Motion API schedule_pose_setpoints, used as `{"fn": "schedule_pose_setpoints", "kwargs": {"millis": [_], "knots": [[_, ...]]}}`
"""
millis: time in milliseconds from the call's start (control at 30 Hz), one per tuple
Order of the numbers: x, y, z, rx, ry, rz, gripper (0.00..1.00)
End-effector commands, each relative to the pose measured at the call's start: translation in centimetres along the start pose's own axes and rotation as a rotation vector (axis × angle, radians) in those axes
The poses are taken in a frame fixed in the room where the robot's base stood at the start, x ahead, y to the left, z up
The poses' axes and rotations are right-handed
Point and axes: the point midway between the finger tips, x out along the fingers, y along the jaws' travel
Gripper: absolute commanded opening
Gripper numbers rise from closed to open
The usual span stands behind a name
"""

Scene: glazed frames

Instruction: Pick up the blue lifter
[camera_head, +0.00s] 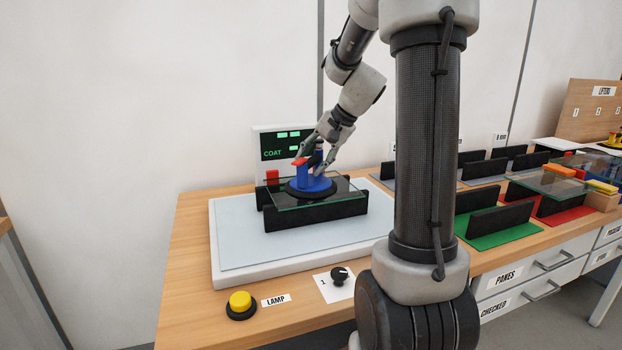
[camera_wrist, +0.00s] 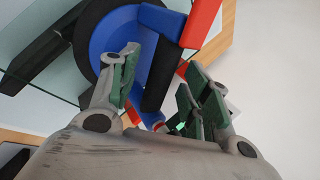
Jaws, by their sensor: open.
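The blue lifter (camera_head: 312,184) stands on a glass pane (camera_head: 345,191) at the test station. It has a black round base rim, blue posts and a red lever at its top. My gripper (camera_head: 325,155) is at the lifter's upper part, its fingers spread. In the wrist view the blue lifter (camera_wrist: 115,32) fills the upper middle, with its red part at the upper right. My gripper (camera_wrist: 155,95) shows there with its green-padded fingers apart, a blue and black part of the lifter lying between or just beyond them. Whether a finger touches the lifter I cannot tell.
The pane rests on black supports on a white slab (camera_head: 230,250). A dark COAT display (camera_head: 285,145) stands close behind. A yellow button (camera_head: 240,301) and a black knob (camera_head: 339,275) are at the front. Black racks on coloured mats (camera_head: 508,232) fill the right.

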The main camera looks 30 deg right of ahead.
Motion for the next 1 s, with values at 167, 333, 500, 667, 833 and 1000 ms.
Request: {"fn": "schedule_pose_setpoints", "kwargs": {"millis": [167, 333, 500, 667, 833, 1000], "knots": [[1.7, 0.0, 0.0, -0.002, 0.0, 0.001, 0.48], [1.8, 0.0, 0.0, -0.002, 0.001, 0.0, 0.48], [1.8, 0.0, 0.0, -0.002, 0.0, 0.001, 0.26], [1.8, 0.0, 0.0, -0.002, 0.0, 0.001, 0.0], [1.7, 0.0, 0.0, -0.002, 0.0, 0.001, 0.0], [1.7, -0.1, -0.1, -0.003, 0.003, -0.001, 0.0]]}}
